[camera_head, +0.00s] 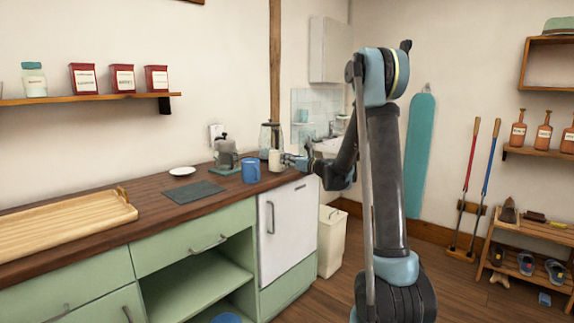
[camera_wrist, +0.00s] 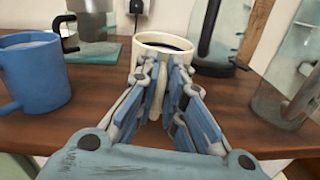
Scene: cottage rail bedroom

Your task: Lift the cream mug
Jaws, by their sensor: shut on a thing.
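The cream mug (camera_wrist: 163,42) is straight ahead in the wrist view, upright, with something dark inside. It also shows in the head view (camera_head: 275,160) near the right end of the wooden counter (camera_head: 120,200). My gripper (camera_wrist: 165,85) is shut on the mug's handle, which faces me between the fingers. In the head view my gripper (camera_head: 289,160) reaches the mug from the right. I cannot tell whether the mug's base touches the counter, as the fingers hide it.
A blue mug (camera_wrist: 32,72) stands close on the left. A dark mat (camera_head: 194,192), a white plate (camera_head: 182,171) and a wooden tray (camera_head: 62,226) lie further left.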

